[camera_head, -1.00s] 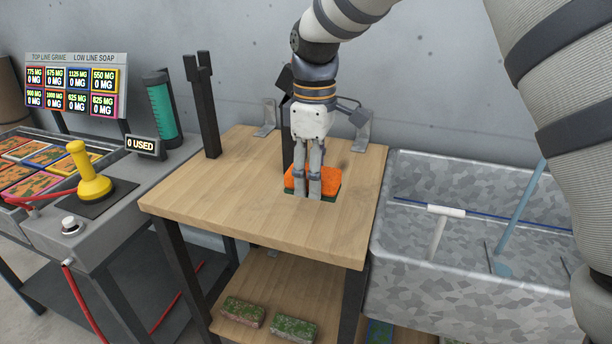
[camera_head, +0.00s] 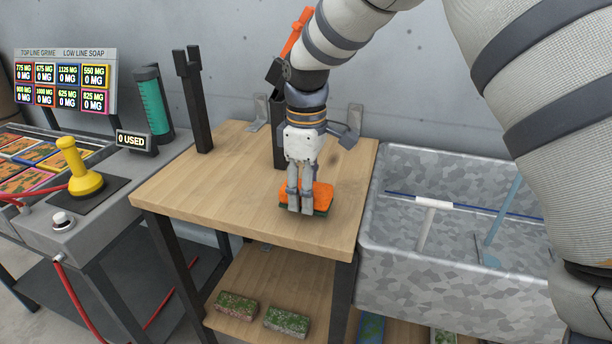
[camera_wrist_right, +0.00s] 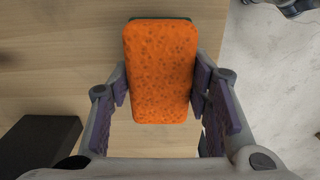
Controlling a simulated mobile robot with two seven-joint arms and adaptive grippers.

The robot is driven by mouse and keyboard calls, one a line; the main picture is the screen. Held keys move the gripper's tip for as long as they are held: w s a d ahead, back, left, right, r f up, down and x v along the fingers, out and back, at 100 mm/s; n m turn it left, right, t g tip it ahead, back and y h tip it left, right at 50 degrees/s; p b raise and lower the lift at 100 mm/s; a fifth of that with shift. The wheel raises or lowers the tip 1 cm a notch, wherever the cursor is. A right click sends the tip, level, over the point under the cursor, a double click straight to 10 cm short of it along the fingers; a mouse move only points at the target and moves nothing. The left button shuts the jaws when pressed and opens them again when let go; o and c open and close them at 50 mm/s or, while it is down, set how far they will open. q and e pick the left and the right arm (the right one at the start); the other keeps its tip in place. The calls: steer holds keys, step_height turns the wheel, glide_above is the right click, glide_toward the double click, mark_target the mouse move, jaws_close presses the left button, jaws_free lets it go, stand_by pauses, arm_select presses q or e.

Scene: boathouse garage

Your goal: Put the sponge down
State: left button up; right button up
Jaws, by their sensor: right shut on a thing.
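The sponge (camera_head: 321,193) is orange with a dark green underside. It is at the wooden table top (camera_head: 220,185), right of its middle; I cannot tell whether it touches the wood. My right gripper (camera_head: 300,209) points down and is shut on the sponge. In the right wrist view the orange face of the sponge (camera_wrist_right: 160,72) fills the middle, with a finger pad against each long side, and the right gripper (camera_wrist_right: 161,92) shows from behind. The left gripper is not in view.
A galvanized sink (camera_head: 450,265) with a squeegee-like tool (camera_head: 432,218) adjoins the table on the right. Dark posts (camera_head: 196,100) stand at the table's back. A console with a yellow plunger (camera_head: 80,170) is at left. Two mossy bricks (camera_head: 287,320) lie on the lower shelf. The table's left half is clear.

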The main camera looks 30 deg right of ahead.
steer(key=shift+f, duration=0.3)
steer(key=shift+f, duration=0.6)
steer(key=shift+f, duration=0.25)
steer(key=o, duration=1.2)
step_height(320, 180, up, 12)
steer(key=shift+f, duration=0.1)
jaws_close()
